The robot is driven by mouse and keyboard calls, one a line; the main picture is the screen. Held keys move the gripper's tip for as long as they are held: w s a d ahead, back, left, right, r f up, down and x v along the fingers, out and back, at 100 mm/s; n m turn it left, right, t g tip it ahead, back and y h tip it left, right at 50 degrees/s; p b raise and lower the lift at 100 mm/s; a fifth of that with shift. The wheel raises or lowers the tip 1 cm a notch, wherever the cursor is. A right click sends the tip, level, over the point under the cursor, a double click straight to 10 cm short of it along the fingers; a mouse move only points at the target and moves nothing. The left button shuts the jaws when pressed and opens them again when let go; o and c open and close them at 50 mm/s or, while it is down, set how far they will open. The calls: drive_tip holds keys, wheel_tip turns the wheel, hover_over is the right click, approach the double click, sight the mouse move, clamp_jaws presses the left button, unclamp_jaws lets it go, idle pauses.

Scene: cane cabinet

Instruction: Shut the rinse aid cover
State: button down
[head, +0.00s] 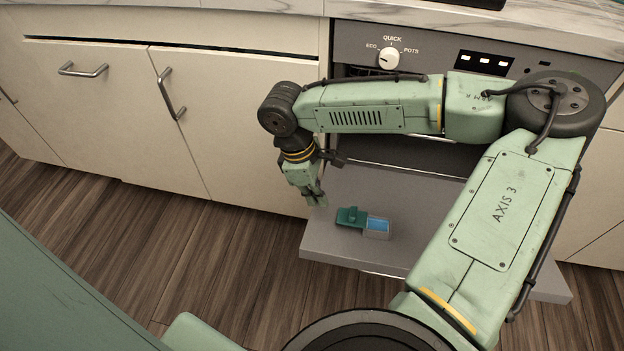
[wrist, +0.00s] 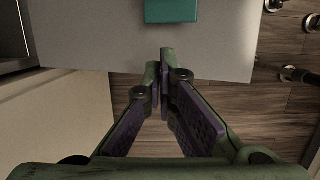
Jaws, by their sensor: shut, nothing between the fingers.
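The teal rinse aid cover (head: 350,217) has a small raised tab and lies on the lowered dishwasher door (head: 330,248). It sits left of a blue-filled compartment (head: 377,224) in a grey housing, so the compartment is uncovered. My gripper (head: 319,201) is left of the cover and apart from it, pointing down near the door's left edge. In the wrist view my gripper (wrist: 164,58) has its fingertips together with nothing between them. A teal part, likely the cover (wrist: 171,10), is cut off at the top edge beyond the fingertips.
The dishwasher panel has a dial (head: 389,58) and a lit display (head: 484,63). Cream cabinets with handles (head: 171,93) stand to the left. Wooden floor (head: 150,240) is clear left of and below the door. My arm passes above the door's right part.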

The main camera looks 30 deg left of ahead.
sight(349, 213)
drive_tip(key=shift+w+d+f+p, duration=0.1)
drive_tip(key=shift+w+d+f, duration=0.15)
drive_tip(key=shift+d, duration=0.45)
drive_tip(key=shift+w+d+f+p, duration=0.15)
drive_tip(key=shift+d+f, duration=0.05)
drive_tip(key=shift+d, duration=0.5)
drive_tip(key=shift+w+d+f+p, duration=0.1)
drive_tip(key=shift+w+d+f, duration=0.15)
drive_tip(key=shift+d, duration=0.45)
drive_tip(key=d+p, duration=0.1)
drive_tip(key=d, duration=0.1)
drive_tip(key=w+d+p, duration=0.1)
drive_tip(key=d+p, duration=0.1)
drive_tip(key=d, duration=0.1)
drive_tip(key=shift+w+d+r, duration=0.15)
drive_tip(key=shift+w+d, duration=0.05)
drive_tip(key=shift+d, duration=0.05)
drive_tip(key=shift+w+d, duration=0.2)
drive_tip(key=shift+d, duration=0.25)
drive_tip(key=a, duration=0.2)
drive_tip(key=s+a+p, duration=0.1)
drive_tip(key=a, duration=0.1)
drive_tip(key=shift+s+a+r, duration=0.1)
drive_tip(key=shift+a+r, duration=0.05)
drive_tip(key=v, duration=0.9)
drive_tip(key=shift+r, duration=0.25)
